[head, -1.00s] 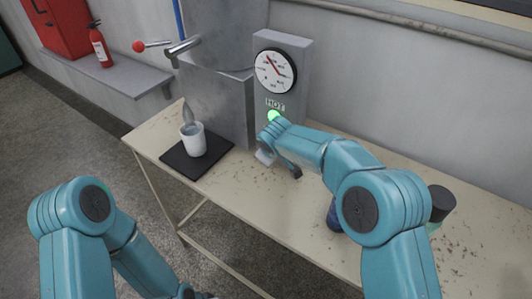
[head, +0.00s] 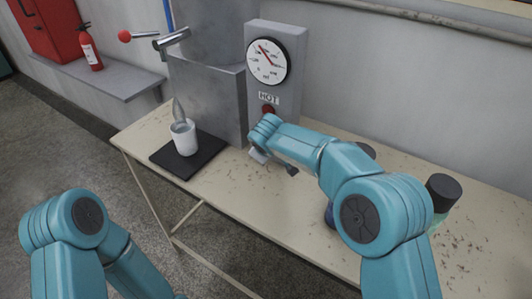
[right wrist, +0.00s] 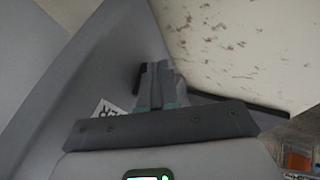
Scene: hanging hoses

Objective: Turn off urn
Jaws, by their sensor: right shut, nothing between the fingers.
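The urn (head: 210,85) is a grey metal body on the table, with a tap (head: 172,40) at its upper left. Beside it stands a grey control panel (head: 290,75) with a round dial (head: 267,60), a HOT label and a small dark red light or button (head: 268,110). My right gripper (right wrist: 157,85) is shut and empty. In the right wrist view its fingers are close to the grey panel; whether they touch it I cannot tell. My left gripper is out of view.
A white cup (head: 184,138) stands on a black mat (head: 165,158), with a clear streak above it. A dark-capped bottle (head: 442,192) stands on the table (head: 300,220) to the right. A red extinguisher (head: 91,48) stands on a shelf at the back left.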

